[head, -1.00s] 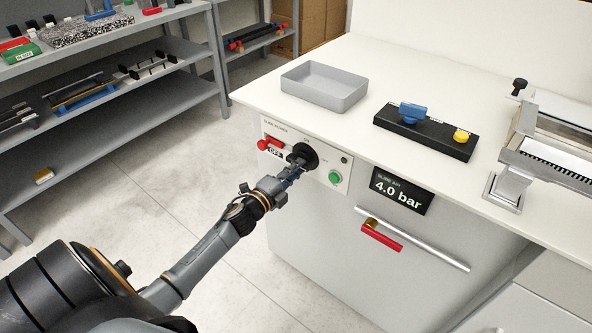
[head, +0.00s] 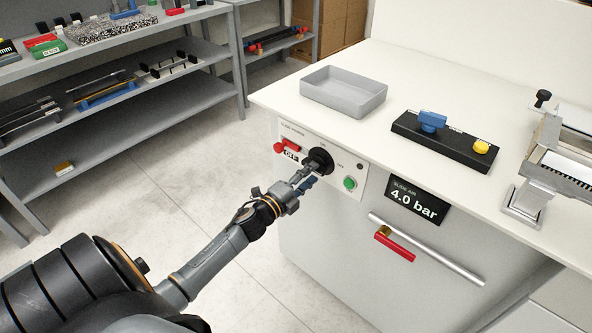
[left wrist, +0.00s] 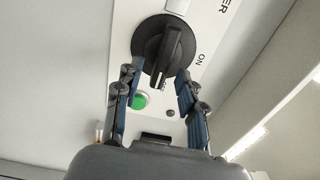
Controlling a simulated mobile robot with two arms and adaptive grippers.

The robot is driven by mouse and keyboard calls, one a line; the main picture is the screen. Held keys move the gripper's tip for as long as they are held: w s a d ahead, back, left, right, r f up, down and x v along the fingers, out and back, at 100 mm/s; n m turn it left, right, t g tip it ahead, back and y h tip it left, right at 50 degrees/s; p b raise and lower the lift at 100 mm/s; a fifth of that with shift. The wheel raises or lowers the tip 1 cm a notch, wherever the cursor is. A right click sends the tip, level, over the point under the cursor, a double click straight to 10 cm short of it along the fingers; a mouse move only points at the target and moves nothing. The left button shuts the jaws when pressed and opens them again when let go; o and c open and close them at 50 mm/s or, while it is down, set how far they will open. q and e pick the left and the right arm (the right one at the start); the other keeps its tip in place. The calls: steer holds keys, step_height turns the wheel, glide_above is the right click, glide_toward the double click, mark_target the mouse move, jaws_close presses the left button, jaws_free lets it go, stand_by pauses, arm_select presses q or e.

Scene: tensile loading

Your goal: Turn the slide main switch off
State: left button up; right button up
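The slide main switch is a round black rotary knob (head: 320,160) with a raised grip bar, on the white front panel of the bench. In the left wrist view the knob (left wrist: 150,42) shows close up, with an "ON" label to its right. My left gripper (head: 305,182) is just in front of the knob. In the left wrist view its blue-padded fingers (left wrist: 156,82) are spread, one on either side of the bar's lower end, with gaps to the bar. Whether they overlap the bar in depth is unclear. My right gripper is not in view.
A green button (head: 350,183) sits right of the knob. A "4.0 bar" display (head: 415,200) and a bar handle with a red tag (head: 395,247) are further right. A grey tray (head: 344,92) stands above.

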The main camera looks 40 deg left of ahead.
arm_select(q)
steer(key=s, duration=1.1)
steer(key=shift+a, duration=0.45)
